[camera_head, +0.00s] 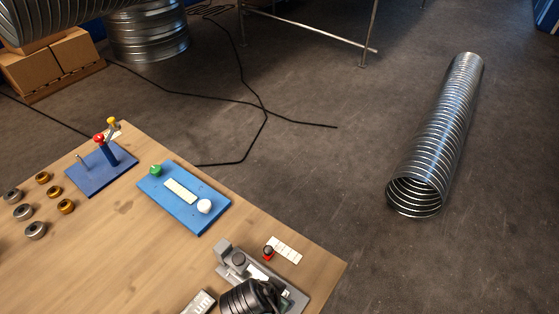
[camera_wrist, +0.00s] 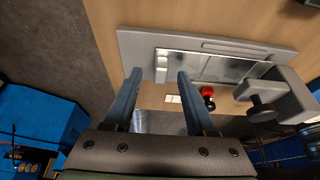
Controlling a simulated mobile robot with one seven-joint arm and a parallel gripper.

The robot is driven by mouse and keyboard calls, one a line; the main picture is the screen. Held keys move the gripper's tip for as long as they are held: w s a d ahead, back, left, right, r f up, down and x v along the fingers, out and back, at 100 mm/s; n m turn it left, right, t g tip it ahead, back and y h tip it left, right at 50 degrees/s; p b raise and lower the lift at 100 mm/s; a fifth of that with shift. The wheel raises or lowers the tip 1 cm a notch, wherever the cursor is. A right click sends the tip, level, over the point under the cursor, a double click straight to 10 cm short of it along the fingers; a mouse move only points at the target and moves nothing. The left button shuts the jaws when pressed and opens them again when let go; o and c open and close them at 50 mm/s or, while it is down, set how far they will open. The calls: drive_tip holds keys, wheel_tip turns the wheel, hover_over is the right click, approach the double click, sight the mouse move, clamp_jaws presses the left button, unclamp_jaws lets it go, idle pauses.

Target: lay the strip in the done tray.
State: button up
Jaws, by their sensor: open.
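A shiny metal strip (camera_wrist: 215,68) lies flat on a grey fixture (camera_wrist: 135,42) in the wrist view. I take it for the task's strip. My gripper (camera_wrist: 158,74) is open, its two fingers spread around the strip's left end; I cannot tell whether they touch it. In the head view the grey fixture (camera_head: 231,256) stands near the table's front right edge, partly hidden by the black end of my arm, and the fingertips are not visible there. No tray that I can name as the done tray is clear in either view.
On the wooden table (camera_head: 120,260) are a blue board (camera_head: 157,196) with green and white knobs, a blue stand (camera_head: 95,181), several metal rings (camera_head: 36,230) and a red button (camera_head: 268,252). A spiral duct (camera_head: 445,130) lies on the floor. Bare table lies left of the fixture.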

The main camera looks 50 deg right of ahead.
drive_tip(key=shift+d+f, duration=0.15)
drive_tip(key=shift+f, duration=0.25)
drive_tip(key=shift+c, duration=0.2)
clamp_jaws()
idle(0.3)
drive_tip(key=shift+s+d+r+p, duration=0.15)
drive_tip(key=shift+s+p, duration=0.55)
drive_tip(key=shift+s, duration=0.65)
drive_tip(key=shift+s+d+r+p, duration=0.1)
drive_tip(key=shift+s+p, duration=0.6)
drive_tip(key=shift+s, duration=0.65)
wheel_tip(320, 180, up, 7)
drive_tip(key=p, duration=0.7)
